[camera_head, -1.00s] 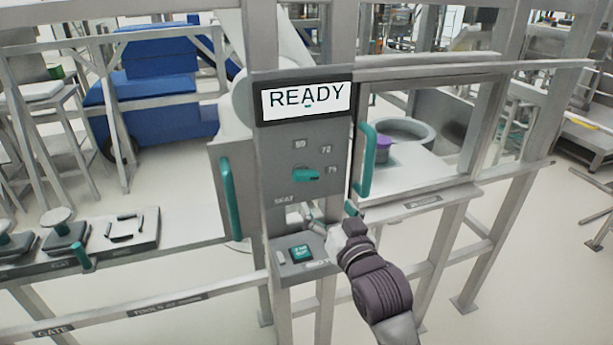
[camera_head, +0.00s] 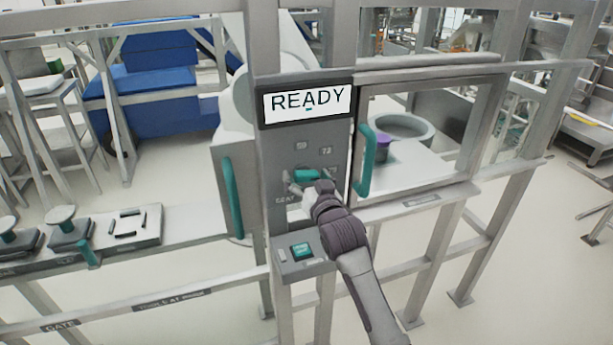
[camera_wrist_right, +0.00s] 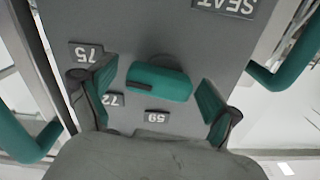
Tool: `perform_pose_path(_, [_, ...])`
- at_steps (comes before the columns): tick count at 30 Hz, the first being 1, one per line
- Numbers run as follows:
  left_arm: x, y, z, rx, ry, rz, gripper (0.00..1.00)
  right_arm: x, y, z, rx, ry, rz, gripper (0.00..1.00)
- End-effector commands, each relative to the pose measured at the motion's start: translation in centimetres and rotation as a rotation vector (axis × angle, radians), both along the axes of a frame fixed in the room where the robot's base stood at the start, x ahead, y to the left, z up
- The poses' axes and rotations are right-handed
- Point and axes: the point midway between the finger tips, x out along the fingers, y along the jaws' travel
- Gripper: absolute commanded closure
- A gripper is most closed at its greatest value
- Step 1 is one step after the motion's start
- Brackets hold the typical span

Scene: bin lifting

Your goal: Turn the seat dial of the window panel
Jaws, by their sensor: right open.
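The teal seat dial (camera_head: 307,174) sits on the grey window panel (camera_head: 275,155), below the READY display. In the right wrist view the dial (camera_wrist_right: 158,80) lies roughly level, its dark-marked end to the left, towards the 75 and 72 labels. My right gripper (camera_head: 304,184) is at the panel in front of the dial. In the wrist view its fingers (camera_wrist_right: 153,98) are open, one on each side of the dial, with a gap at both sides. My left gripper is not in view.
Teal handles stand left (camera_head: 232,198) and right (camera_head: 366,160) of the panel. A teal button (camera_head: 302,250) is on the ledge below. A purple piece (camera_head: 382,148) sits behind the window, and a tray of parts (camera_head: 125,228) lies at the left.

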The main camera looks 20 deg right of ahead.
Motion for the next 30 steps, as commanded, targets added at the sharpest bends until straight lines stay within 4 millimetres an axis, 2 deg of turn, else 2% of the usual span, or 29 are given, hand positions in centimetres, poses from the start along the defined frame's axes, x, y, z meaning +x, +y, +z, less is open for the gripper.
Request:
perform_pose_path(2, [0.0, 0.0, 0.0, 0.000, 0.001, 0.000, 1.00, 0.0, 0.0, 0.0, 0.000, 0.000, 0.000, 0.10])
perform_pose_path(3, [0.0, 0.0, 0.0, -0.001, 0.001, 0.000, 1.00, 0.0, 0.0, 0.0, 0.000, 0.000, 0.000, 0.14])
perform_pose_path(13, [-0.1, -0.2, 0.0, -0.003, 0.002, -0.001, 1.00, 0.0, 0.0, 0.0, 0.000, 0.000, 0.000, 0.69])
perform_pose_path(23, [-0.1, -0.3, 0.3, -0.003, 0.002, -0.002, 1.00, 0.0, 0.0, 0.1, -0.045, 0.000, -0.001, 0.71])
perform_pose_path(30, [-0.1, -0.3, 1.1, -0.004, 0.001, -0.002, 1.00, 0.0, 0.0, 0.2, -0.190, -0.005, 0.000, 0.71])
